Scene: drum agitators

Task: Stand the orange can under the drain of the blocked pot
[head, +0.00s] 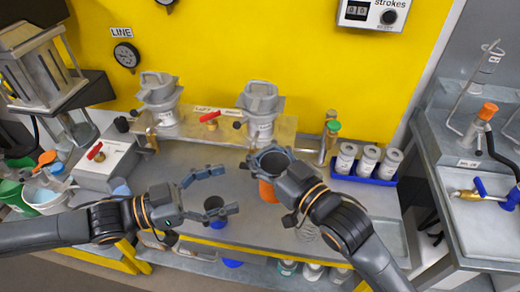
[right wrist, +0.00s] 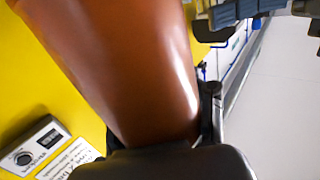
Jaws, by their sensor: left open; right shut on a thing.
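The orange can (head: 266,191) is in my right gripper (head: 262,158), whose fingers close around its upper part. It is close in front of the right grey pot (head: 262,100); whether its base touches the bench is hidden. The can's smooth orange side fills much of the right wrist view (right wrist: 140,70). A second grey pot (head: 159,92) stands to the left. I cannot tell which pot is blocked, and the drains are hard to make out.
A blue rack (head: 345,177) of several white jars stands right of the can. A valve with a green knob (head: 332,127) rises between them. A grey box with a red lever (head: 96,153) is at left.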

